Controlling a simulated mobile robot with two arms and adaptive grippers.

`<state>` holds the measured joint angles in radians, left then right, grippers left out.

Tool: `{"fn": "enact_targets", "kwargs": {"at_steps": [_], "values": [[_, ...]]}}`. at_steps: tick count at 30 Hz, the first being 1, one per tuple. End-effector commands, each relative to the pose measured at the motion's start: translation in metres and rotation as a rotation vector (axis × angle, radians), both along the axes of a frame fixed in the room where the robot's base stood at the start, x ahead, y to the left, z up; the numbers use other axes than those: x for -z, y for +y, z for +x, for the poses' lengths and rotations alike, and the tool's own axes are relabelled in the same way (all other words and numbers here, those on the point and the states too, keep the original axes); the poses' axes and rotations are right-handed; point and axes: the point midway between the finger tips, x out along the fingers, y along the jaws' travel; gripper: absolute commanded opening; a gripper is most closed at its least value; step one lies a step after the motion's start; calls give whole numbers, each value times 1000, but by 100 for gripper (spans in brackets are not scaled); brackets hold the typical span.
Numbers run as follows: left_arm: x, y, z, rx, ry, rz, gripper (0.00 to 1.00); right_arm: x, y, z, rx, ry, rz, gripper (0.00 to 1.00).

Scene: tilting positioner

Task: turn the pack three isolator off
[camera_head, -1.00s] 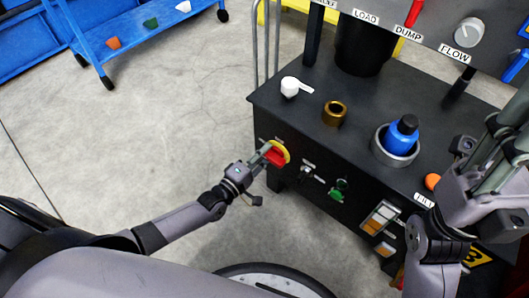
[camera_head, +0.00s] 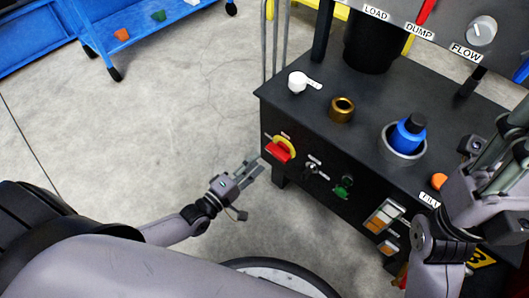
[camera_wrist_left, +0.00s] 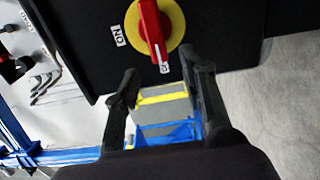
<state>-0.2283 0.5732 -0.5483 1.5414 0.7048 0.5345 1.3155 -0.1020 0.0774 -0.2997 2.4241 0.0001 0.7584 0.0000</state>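The isolator (camera_head: 281,149) is a red handle on a yellow disc at the left end of the black cabinet's front panel. In the left wrist view the red handle (camera_wrist_left: 151,28) lies across the disc, its lower end by a partly hidden label; an ON label (camera_wrist_left: 118,36) sits to the left. My left gripper (camera_head: 250,173) is open and empty, apart from the handle, just in front of the panel. Its spread fingers (camera_wrist_left: 162,95) show below the handle in the wrist view. My right gripper (camera_head: 505,140) is over the cabinet's right side; its fingertips are unclear.
The panel also has a key switch (camera_head: 312,168), a green knob (camera_head: 344,187) and orange rocker switches (camera_head: 383,216). A white-handled valve (camera_head: 299,83), brass fitting (camera_head: 341,109) and blue-capped filler (camera_head: 408,136) stand on the cabinet (camera_head: 300,109).

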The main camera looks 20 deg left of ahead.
Motion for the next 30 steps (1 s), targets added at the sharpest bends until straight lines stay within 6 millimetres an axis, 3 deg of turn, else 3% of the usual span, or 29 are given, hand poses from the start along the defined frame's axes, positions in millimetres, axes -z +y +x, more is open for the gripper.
{"fn": "enact_targets", "kwargs": {"at_steps": [3,9,30], "values": [[0,8,-21,0,2,2,38,0,0,0,0,0,1,40],[0,14,-38,-1,0,0,38,0,0,0,0,1,1,40],[0,15,-41,-1,-1,0,38,0,0,0,0,0,1,40]]}}
